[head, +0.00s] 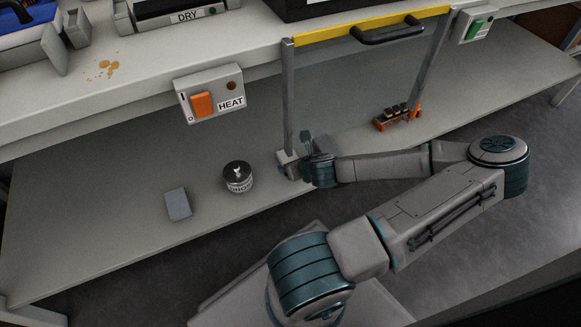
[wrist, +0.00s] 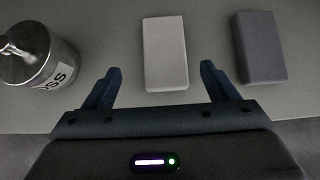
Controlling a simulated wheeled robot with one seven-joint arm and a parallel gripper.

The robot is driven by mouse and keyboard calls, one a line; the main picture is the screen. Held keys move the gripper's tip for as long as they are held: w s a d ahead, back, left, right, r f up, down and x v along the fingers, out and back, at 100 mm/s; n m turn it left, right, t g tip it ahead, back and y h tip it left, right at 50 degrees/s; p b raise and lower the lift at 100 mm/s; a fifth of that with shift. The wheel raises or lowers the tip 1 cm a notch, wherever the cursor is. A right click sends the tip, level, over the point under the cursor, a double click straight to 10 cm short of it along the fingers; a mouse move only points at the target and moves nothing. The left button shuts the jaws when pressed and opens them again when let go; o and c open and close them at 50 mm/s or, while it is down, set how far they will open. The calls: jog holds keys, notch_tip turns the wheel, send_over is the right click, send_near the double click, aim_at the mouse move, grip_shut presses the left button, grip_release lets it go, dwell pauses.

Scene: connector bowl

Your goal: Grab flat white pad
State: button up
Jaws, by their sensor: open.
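The flat white pad (wrist: 165,52) is a pale rectangular block lying on the grey surface in the middle of the wrist view. My gripper (wrist: 160,72) is open, with one dark finger on each side of the pad's near part and gaps on both sides. I cannot tell from this angle whether the fingers are down at the pad's height. In the head view my gripper (head: 298,163) is low over the lower shelf, right of the jar, and hides most of what lies under it.
A labelled metal-topped jar (wrist: 38,58) stands left of the fingers; the head view shows it too (head: 238,177). A dark grey block (wrist: 261,48) lies close to the right finger. A blue-grey block (head: 178,204) lies left of the jar. An orange rack (head: 396,119) sits farther right.

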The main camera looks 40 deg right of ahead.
jog(key=shift+d+b+x, duration=0.1)
jog(key=shift+b+x, duration=0.9)
jog(key=shift+x, duration=0.6)
jog(key=shift+d+b+x, duration=0.15)
jog(key=shift+b+x, duration=0.8)
jog(key=shift+x, duration=0.65)
jog(key=c, duration=1.1)
